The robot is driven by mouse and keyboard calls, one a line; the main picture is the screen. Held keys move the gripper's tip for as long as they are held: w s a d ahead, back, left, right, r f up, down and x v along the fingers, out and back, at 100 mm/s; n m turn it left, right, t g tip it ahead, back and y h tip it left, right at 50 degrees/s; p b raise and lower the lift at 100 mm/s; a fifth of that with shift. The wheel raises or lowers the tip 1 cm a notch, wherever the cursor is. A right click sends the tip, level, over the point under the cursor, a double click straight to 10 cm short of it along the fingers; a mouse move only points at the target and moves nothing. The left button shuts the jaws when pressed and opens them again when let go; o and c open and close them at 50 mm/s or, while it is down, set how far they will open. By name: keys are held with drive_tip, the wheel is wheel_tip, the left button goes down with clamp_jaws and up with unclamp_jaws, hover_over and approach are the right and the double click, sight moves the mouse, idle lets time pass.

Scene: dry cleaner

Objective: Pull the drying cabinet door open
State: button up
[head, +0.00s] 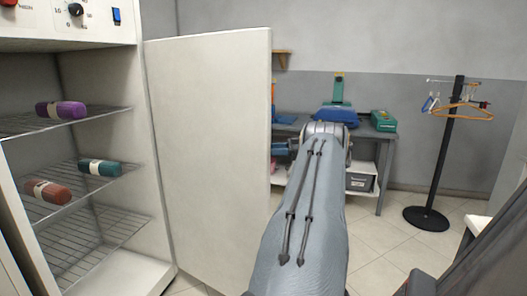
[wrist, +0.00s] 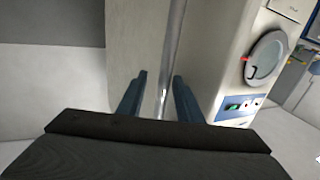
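The drying cabinet (head: 98,60) stands at the left in the head view, with its inside and wire shelves exposed. Its pale door (head: 207,150) is swung wide open, hinged on the cabinet's right side. In the wrist view the door (wrist: 132,40) shows beyond the fingers, with a grey vertical handle bar (wrist: 170,50) along it. My gripper (wrist: 160,76) is open, with the bar between its two blue-grey fingers and visible gaps beside it. I cannot tell whether either finger touches the bar. In the head view my gripper is hidden behind my arm.
Rolled bundles in purple (head: 61,110), teal (head: 99,167) and red-brown (head: 47,191) lie on the shelves. A workbench (head: 383,140) stands at the back. A coat stand (head: 441,150) is at the right. A white machine with a round door (wrist: 262,60) shows in the wrist view.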

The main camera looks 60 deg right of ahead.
drive_tip(key=b+v, duration=0.2)
drive_tip(key=v, duration=0.5)
drive_tip(key=shift+s+d, duration=0.2)
drive_tip(key=shift+s, duration=0.1)
idle(0.3)
